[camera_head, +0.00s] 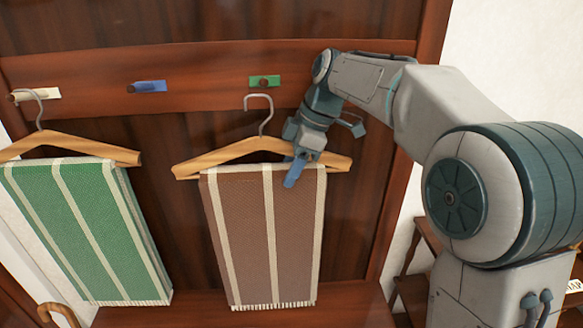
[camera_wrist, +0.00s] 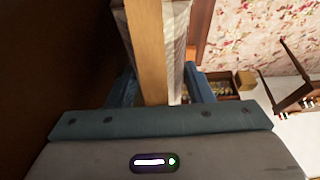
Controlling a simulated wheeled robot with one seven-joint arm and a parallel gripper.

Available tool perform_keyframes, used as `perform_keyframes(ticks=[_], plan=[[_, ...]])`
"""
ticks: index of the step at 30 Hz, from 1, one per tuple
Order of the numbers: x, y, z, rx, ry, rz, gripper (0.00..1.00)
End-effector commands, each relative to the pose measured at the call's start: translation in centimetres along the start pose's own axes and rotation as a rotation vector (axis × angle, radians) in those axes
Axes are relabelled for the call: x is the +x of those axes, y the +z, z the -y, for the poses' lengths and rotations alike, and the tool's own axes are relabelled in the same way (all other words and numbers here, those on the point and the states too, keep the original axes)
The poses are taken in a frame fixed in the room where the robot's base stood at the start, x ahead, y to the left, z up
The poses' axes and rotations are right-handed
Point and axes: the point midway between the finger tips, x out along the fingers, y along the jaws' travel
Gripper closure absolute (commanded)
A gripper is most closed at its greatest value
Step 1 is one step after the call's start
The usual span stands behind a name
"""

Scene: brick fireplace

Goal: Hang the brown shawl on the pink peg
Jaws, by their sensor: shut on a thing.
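The brown shawl (camera_head: 245,235), with cream stripes, hangs folded over a wooden hanger (camera_head: 190,168) with a grey metal hook. My gripper (camera_head: 298,165) is shut on the right arm of this hanger. In the wrist view the wooden bar (camera_wrist: 148,50) runs between my blue fingers (camera_wrist: 160,88). I see no pink peg; my arm covers the board's right part.
A green shawl (camera_head: 85,230) on a hanger hangs at the left, its hook at the cream peg plate (camera_head: 40,94). A blue peg plate (camera_head: 147,87) shows no hanger. A wooden ledge (camera_head: 250,315) lies below. A cane handle (camera_head: 58,310) stands at lower left.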

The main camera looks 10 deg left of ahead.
Motion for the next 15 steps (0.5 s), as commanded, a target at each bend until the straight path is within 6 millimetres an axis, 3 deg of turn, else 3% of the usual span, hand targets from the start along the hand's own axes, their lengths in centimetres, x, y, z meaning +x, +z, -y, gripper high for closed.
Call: perform_keyframes(ticks=[15], plan=[[1.3, 0.5, 0.1, -0.001, 0.002, -0.002, 1.00]])
